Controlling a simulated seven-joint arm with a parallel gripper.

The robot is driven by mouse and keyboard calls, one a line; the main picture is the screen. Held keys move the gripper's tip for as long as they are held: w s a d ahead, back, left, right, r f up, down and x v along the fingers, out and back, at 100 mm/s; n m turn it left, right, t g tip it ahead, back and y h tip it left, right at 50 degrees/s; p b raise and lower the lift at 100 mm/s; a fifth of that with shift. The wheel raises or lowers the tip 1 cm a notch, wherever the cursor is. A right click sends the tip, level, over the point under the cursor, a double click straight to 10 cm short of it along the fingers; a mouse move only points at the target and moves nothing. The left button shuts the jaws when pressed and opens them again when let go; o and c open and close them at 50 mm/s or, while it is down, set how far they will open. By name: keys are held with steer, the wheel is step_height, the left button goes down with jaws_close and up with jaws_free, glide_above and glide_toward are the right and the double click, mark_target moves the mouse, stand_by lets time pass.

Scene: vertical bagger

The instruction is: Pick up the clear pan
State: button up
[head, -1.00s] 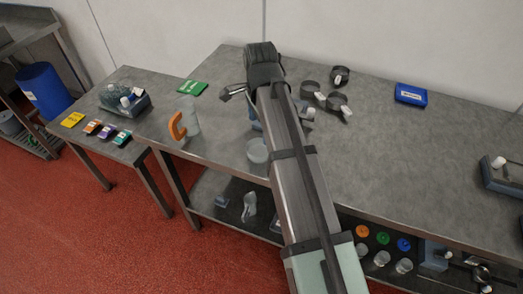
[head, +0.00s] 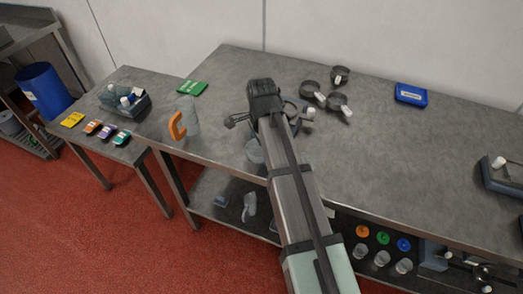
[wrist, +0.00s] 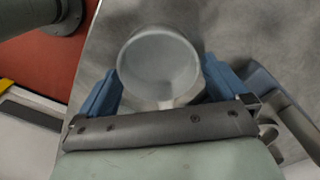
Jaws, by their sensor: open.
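The clear pan (wrist: 159,62) is a round, see-through vessel standing on the steel table. In the wrist view it lies between and slightly beyond the two blue fingers of my gripper (wrist: 162,90). The fingers are apart, one on each side of it, and I cannot tell whether either touches it. In the head view the pan (head: 254,151) shows only partly, near the table's front edge, left of my arm.
An orange-handled clear jug (head: 184,121) and a green card (head: 191,88) are to the left. Several dark pans (head: 312,91) stand behind to the right, with a blue box (head: 411,94) beyond. The right half of the steel table (head: 430,165) is mostly clear.

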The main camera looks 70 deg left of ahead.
steer(key=shift+f, duration=0.3)
steer(key=shift+c, duration=0.5)
steer(key=c, duration=0.9)
steer(key=shift+o, duration=0.2)
steer(key=shift+r, duration=0.15)
step_height(320, 180, up, 9)
steer(key=w+a+r, duration=0.3)
steer(key=w+a, duration=0.9)
steer(key=w, duration=0.2)
steer(key=shift+w, duration=0.4)
